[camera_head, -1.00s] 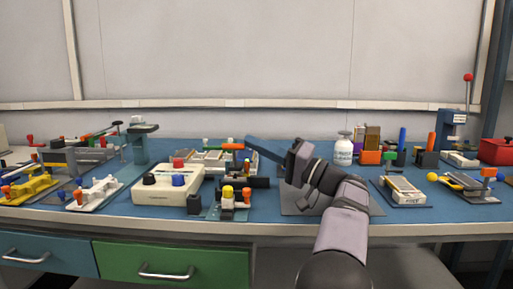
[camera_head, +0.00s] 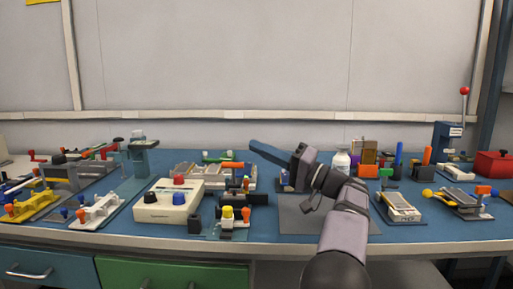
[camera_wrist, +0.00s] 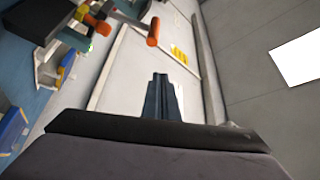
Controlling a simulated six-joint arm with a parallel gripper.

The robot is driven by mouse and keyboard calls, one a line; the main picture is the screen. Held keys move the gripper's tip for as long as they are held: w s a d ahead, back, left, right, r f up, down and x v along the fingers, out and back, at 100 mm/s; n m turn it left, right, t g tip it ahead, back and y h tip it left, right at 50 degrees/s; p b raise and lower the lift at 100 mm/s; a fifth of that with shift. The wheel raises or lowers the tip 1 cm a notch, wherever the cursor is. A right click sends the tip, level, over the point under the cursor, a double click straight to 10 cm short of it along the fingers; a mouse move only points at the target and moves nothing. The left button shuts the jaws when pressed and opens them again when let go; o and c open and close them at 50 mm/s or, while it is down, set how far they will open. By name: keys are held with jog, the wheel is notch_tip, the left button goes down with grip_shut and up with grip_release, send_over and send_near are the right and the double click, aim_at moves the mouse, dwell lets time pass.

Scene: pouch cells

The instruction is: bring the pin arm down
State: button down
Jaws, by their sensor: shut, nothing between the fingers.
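My gripper (camera_head: 254,146) is shut and empty. Its blue-grey fingers point left, in the air above the back middle of the bench; they also show in the wrist view (camera_wrist: 161,95). An orange handle (camera_head: 232,165) on a dark lever stands left of and below the fingertips, by a black fixture. An orange cylindrical handle (camera_wrist: 153,31) on a grey rod shows at the top of the wrist view, apart from the fingers. I cannot tell for sure which of these levers is the pin arm.
A cream box with knobs (camera_head: 166,213) stands left of the middle. A white bottle (camera_head: 341,161) stands close behind my wrist. A grey plate (camera_head: 297,222) lies bare below my arm. A blue press with a red-knobbed lever (camera_head: 447,142) stands at the right.

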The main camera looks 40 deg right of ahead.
jog(key=d+f+v, duration=0.1)
jog(key=v, duration=0.8)
jog(key=shift+w+f+p, duration=0.25)
jog(key=shift+f+p, duration=0.1)
